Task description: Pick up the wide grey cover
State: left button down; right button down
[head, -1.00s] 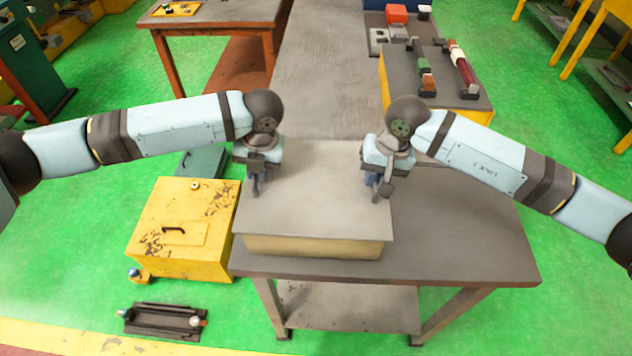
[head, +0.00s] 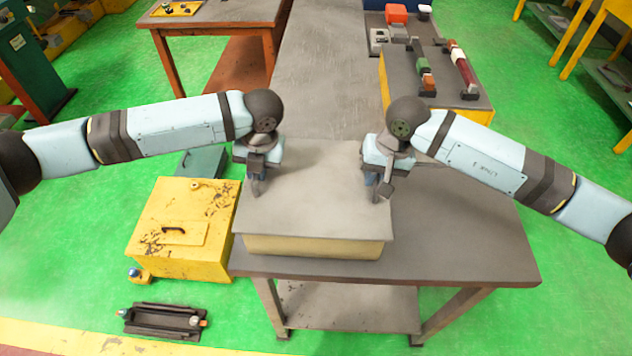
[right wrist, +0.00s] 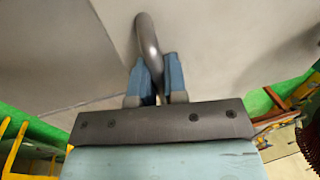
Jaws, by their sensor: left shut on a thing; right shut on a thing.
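The wide grey cover (head: 312,205) lies flat on top of a yellowish box (head: 312,247) on the grey table. My left gripper (head: 256,190) is at the cover's left side, pointing down and shut; what it grips is hidden beneath it in the head view. My right gripper (head: 376,192) is at the cover's right side, pointing down. In the right wrist view its blue fingers (right wrist: 157,85) are shut on a grey curved handle (right wrist: 148,40) that stands up from the cover (right wrist: 210,40).
The grey table (head: 460,235) has free room right of the box. A yellow cabinet (head: 150,235) stands on the floor to the left, with a dark tray (head: 163,320) in front of it. A bench with several coloured parts (head: 440,75) is at the back right.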

pick_arm(q)
jog(key=shift+r, duration=0.15)
pick_arm(e)
jog(key=shift+w+r, duration=0.1)
jog(key=shift+r, duration=0.05)
